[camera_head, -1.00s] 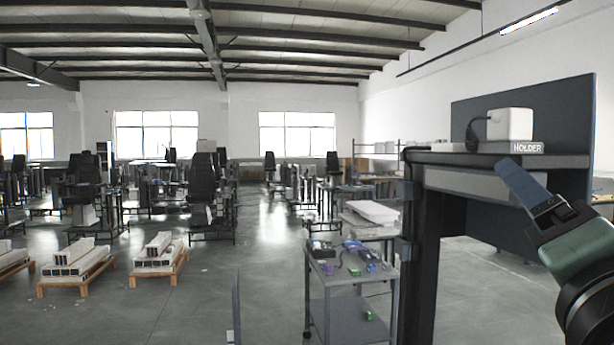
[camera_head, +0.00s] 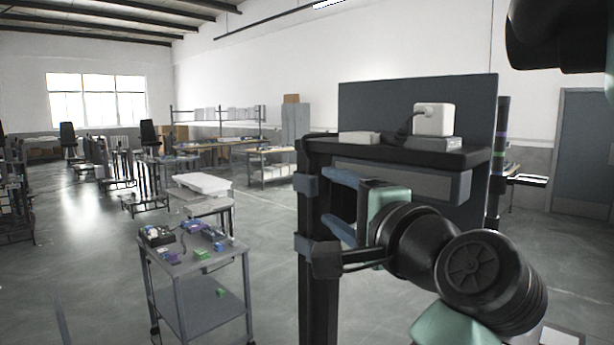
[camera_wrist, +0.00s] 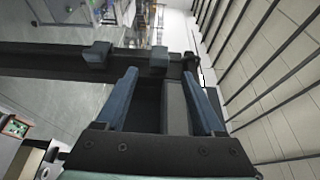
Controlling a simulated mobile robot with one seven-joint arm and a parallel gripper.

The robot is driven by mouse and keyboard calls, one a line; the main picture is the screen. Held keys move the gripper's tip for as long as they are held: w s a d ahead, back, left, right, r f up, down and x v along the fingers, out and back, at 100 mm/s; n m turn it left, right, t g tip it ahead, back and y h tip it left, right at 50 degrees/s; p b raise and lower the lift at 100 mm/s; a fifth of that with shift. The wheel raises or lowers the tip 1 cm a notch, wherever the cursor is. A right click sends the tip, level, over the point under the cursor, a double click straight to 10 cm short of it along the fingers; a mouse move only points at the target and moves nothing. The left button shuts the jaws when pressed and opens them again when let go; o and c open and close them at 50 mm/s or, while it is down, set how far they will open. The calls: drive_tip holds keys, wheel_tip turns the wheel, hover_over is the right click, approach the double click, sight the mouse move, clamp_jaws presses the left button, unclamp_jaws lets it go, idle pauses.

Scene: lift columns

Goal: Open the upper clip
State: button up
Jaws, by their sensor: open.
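Two small blue clips sit on a black upright column (camera_head: 322,290). The upper clip (camera_head: 307,187) is just below the tabletop, and the lower clip (camera_head: 303,244) is further down. In the wrist view the column lies sideways, with the upper clip (camera_wrist: 159,57) at the right and the lower clip (camera_wrist: 97,52) at the left. My gripper (camera_head: 325,196) is open, with its blue fingers pointing at the column near the upper clip. In the wrist view my gripper (camera_wrist: 160,66) has the upper clip between and just beyond its fingertips. I cannot tell whether they touch.
The column carries a dark table (camera_head: 400,151) with a white box (camera_head: 434,119) on top and a dark panel (camera_head: 365,105) behind. A grey trolley (camera_head: 190,262) with small coloured items stands to the left. Open floor lies between trolley and column.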

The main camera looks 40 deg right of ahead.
sight(311, 188)
drive_tip(key=p+x, duration=0.2)
drive_tip(key=x, duration=0.5)
drive_tip(key=shift+w+a+p, duration=0.1)
drive_tip(key=shift+p, duration=0.2)
drive_tip(key=shift+w, duration=0.45)
clamp_jaws()
